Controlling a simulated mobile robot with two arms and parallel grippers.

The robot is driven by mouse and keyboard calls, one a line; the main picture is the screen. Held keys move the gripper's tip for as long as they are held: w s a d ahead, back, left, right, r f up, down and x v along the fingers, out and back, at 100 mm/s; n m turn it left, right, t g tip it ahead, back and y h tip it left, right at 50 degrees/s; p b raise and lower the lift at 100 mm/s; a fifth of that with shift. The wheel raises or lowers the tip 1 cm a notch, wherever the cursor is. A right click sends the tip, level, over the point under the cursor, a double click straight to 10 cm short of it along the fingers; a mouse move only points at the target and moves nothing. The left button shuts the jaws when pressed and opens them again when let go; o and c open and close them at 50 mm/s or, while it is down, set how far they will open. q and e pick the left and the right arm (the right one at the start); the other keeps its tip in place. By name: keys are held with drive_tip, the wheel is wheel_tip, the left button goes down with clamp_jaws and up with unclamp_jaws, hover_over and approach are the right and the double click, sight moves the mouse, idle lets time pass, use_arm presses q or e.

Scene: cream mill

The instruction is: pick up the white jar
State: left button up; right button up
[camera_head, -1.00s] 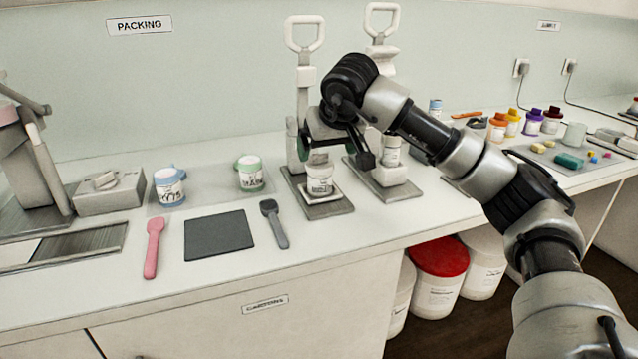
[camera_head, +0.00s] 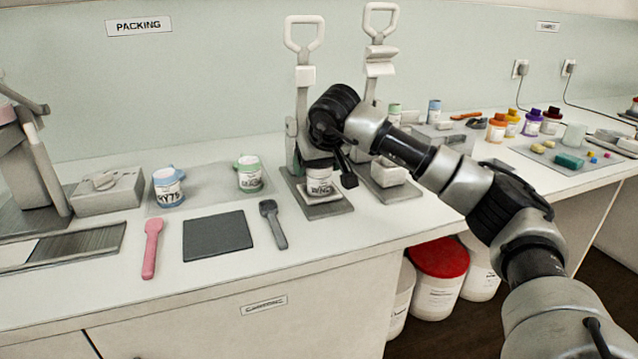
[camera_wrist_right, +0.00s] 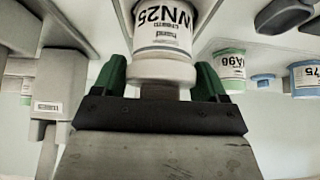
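The white jar (camera_head: 320,182), with a white lid and a label, stands upright on the base of the left hand press. It also shows upside down in the right wrist view (camera_wrist_right: 163,35), its label reading WN25. My right gripper (camera_head: 334,168) is at the jar, reaching down from above and behind. In the right wrist view the green-backed fingers (camera_wrist_right: 162,80) stand on either side of the lid. A finger shows just right of the jar with a small gap in the head view; the other is hidden there. My left gripper is in neither view.
The left press column (camera_head: 303,100) rises close beside my right gripper, and a second press (camera_head: 380,65) stands behind my arm. A blue-lidded jar (camera_head: 168,190) and a green-lidded jar (camera_head: 249,177) stand left. A dark mat (camera_head: 217,236) and grey spoon (camera_head: 273,225) lie in front.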

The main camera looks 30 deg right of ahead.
drive_tip(key=c, duration=0.3)
drive_tip(key=shift+r, duration=0.1)
